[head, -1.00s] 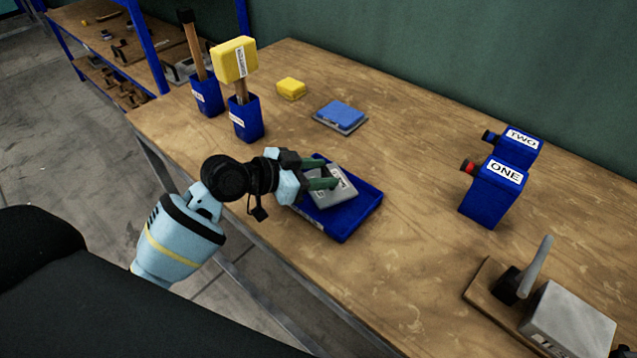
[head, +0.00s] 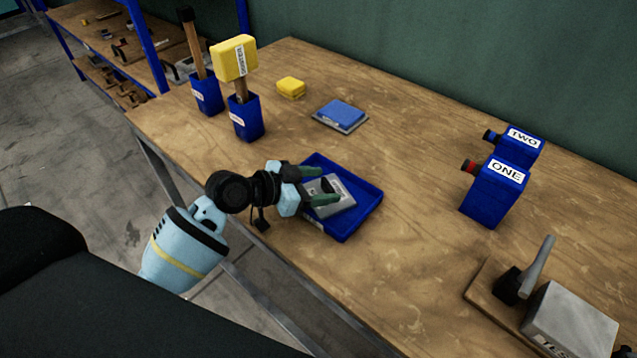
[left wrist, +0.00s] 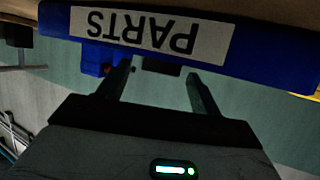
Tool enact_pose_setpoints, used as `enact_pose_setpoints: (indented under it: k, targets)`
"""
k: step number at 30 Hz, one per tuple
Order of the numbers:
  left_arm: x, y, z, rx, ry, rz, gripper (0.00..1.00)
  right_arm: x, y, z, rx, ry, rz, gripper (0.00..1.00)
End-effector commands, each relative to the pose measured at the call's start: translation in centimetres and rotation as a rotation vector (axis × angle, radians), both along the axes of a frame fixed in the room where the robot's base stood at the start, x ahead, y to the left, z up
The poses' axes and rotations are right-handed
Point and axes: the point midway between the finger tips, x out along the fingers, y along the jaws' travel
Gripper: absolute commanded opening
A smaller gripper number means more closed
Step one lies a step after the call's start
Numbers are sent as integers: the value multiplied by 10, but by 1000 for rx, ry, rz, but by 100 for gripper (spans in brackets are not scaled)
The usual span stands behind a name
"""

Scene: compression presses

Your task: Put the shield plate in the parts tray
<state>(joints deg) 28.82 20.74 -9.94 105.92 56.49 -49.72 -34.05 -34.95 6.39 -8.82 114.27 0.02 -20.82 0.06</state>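The grey shield plate (head: 336,188) with a pale label lies inside the blue parts tray (head: 362,213) on the workbench. It looks slightly tilted. The tray's front wall with its PARTS label shows upside down in the left wrist view (left wrist: 270,55). My left gripper (head: 326,184) is over the tray's near side, its two green fingers spread apart near the plate. Its fingers also show apart and empty in the left wrist view (left wrist: 158,80). My right gripper is not in view.
Behind the tray are a blue block on a grey plate (head: 341,115) and a yellow block (head: 291,88). Blue holders with a yellow mallet (head: 234,60) stand at left. Boxes ONE (head: 492,195) and TWO (head: 520,145) and a lever press (head: 570,325) are at right.

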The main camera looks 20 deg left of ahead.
Motion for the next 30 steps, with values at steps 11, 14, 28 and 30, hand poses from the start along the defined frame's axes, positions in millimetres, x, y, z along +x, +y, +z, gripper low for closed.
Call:
enact_pose_setpoints:
  k: [11, 14, 28, 30]
  targets:
    - [-9, 10, 8, 3, 0, 1, 65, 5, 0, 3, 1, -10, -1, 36]
    - [-22, 21, 14, 6, 0, -1, 65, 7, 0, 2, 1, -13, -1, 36]
    - [-76, 70, 44, 2, 2, 1, 65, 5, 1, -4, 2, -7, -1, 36]
    - [-79, 73, 47, 1, 1, 0, 65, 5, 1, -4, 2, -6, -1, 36]
